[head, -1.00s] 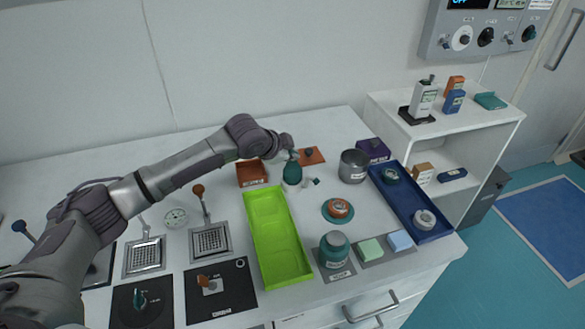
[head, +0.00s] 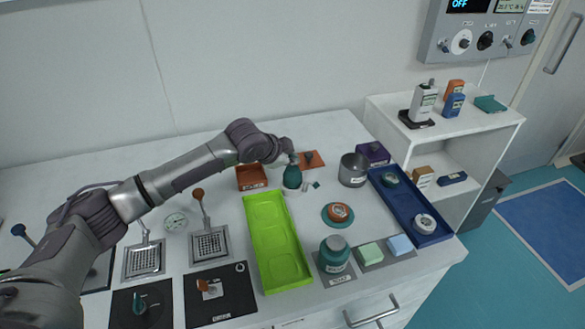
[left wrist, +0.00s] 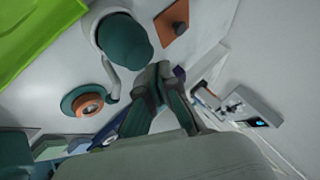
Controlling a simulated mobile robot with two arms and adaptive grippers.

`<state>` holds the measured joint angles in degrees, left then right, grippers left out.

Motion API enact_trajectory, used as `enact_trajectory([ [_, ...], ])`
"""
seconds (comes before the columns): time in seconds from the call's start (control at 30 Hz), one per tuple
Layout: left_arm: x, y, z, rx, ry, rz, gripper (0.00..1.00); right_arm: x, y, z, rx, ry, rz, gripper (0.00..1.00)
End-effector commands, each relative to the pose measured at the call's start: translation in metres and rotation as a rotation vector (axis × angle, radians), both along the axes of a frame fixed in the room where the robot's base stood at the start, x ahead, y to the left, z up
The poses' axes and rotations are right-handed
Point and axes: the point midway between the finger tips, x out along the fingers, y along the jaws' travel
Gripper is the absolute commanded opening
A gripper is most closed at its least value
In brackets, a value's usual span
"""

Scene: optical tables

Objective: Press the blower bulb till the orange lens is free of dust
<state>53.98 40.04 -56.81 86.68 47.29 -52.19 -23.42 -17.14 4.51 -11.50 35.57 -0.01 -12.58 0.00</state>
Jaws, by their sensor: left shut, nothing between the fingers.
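The blower bulb (head: 292,178) is a teal dome in a white base near the back middle of the table. It also shows in the left wrist view (left wrist: 125,42), with a pale curved tube beside it. The orange lens (head: 340,212) sits on a round teal base to the right and front of the bulb, and shows in the wrist view (left wrist: 88,105). Any dust is too small to tell. My left gripper (head: 293,158) is shut and empty, its tips close above the bulb; I cannot tell whether they touch. My right gripper is out of view.
A lime tray (head: 251,240) lies left of the lens. A grey pot (head: 353,169) and a blue tray (head: 430,237) stand to the right. An orange-brown square with a knob (head: 314,160) lies behind the bulb. A teal jar (head: 334,252) is at the front.

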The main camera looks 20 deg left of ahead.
Motion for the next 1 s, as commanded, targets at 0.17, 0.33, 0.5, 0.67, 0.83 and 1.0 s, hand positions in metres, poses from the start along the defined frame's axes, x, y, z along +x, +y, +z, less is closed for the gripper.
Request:
enact_trajectory([
  [0.17, 0.0, -0.0001, 0.0001, 0.0, 0.0, 0.0, 0.0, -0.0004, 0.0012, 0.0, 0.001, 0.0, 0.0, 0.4],
  [0.33, 0.0, 0.0, -0.0002, 0.0, 0.0, 0.0, 0.0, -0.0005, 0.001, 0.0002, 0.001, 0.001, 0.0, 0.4],
  [0.5, -0.0003, -0.0003, -0.0043, 0.0, 0.001, -0.001, 0.0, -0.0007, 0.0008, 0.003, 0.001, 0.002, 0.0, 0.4],
  [0.67, -0.0001, -0.0002, -0.0078, -0.001, 0.0, -0.001, 0.0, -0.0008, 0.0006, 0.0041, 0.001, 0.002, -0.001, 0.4],
  [0.83, -0.0001, -0.0001, -0.0081, -0.001, 0.0, -0.001, 0.0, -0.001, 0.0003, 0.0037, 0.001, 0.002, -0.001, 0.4],
  [1.0, -0.0001, -0.0001, -0.0086, 0.0, 0.0, 0.0, 0.0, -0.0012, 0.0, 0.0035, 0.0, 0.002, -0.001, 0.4],
])
